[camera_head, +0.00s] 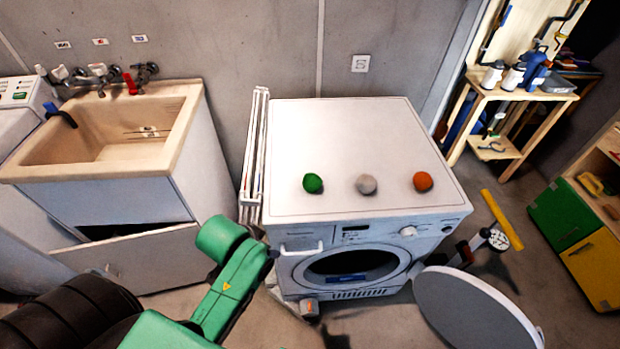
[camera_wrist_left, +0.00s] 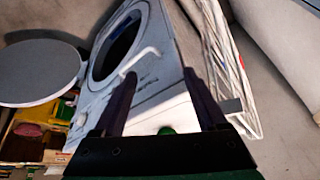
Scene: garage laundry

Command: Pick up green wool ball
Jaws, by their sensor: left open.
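The green wool ball (camera_head: 313,183) rests on the front left part of the white washing machine's top (camera_head: 340,130). A grey ball (camera_head: 366,184) and an orange ball (camera_head: 423,181) sit in a row to its right. In the left wrist view, my left gripper (camera_wrist_left: 160,73) is open, with nothing held between its dark fingers. The washing machine's front shows beyond them. A small green patch at the palm's edge looks like the green ball (camera_wrist_left: 167,130), mostly hidden. The head view shows my green left arm at lower left, but not clearly its fingers. My right gripper is not in view.
A folded white drying rack (camera_head: 254,160) stands against the machine's left side. A sink (camera_head: 110,130) is farther left. A round grey disc-shaped top (camera_head: 475,305) stands in front at right. A wooden shelf (camera_head: 510,95) with bottles is at back right.

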